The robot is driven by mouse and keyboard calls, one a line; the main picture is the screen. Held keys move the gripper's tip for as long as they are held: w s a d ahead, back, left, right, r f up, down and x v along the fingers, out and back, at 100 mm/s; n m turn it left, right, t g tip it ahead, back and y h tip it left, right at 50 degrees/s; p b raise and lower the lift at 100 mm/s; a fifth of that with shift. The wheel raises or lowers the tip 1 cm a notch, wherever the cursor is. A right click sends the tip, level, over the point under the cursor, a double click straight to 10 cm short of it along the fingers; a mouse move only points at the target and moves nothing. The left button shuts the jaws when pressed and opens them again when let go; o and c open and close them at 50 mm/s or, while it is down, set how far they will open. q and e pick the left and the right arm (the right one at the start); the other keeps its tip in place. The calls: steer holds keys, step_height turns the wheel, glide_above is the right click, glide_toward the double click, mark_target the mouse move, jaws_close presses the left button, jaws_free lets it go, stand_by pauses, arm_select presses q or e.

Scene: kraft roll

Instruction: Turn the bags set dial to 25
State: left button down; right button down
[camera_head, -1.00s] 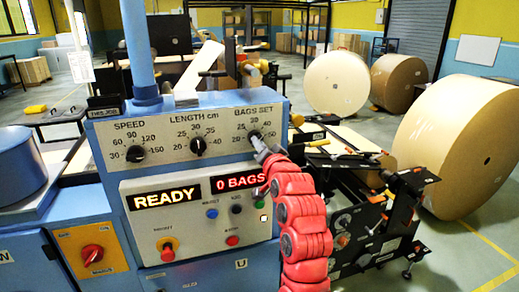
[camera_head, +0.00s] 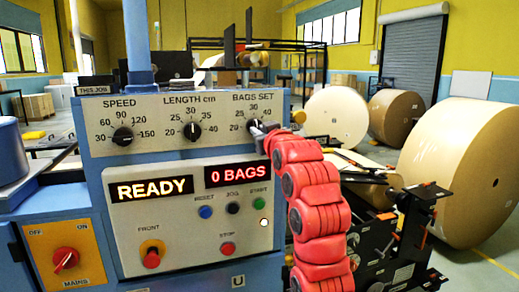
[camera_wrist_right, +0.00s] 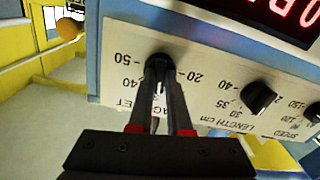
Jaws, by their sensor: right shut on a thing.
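The BAGS SET dial (camera_head: 254,125) is a small black knob at the right end of the white scale panel. Its printed scale runs from 20 to 50. My red right arm comes up from below, and my right gripper (camera_head: 262,131) is at this dial. In the right wrist view the dial (camera_wrist_right: 159,64) sits between the tips of the two dark fingers (camera_wrist_right: 160,82), which are shut on it. The fingers cover part of the knob, so I cannot tell which number its pointer faces. My left gripper is not in view.
The LENGTH dial (camera_head: 192,130) and SPEED dial (camera_head: 123,135) are to the left on the same panel. Below, the displays read READY (camera_head: 151,188) and 0 BAGS (camera_head: 237,174), above several buttons. Large paper rolls (camera_head: 470,165) stand on the floor at right.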

steer(key=shift+n+b, duration=3.2)
steer(key=shift+n, duration=0.2)
steer(key=c, duration=0.9)
jaws_free()
steer(key=shift+o, duration=0.2)
steer(key=b+v, duration=0.2)
steer(key=v, duration=1.5)
steer(key=shift+s, duration=0.15)
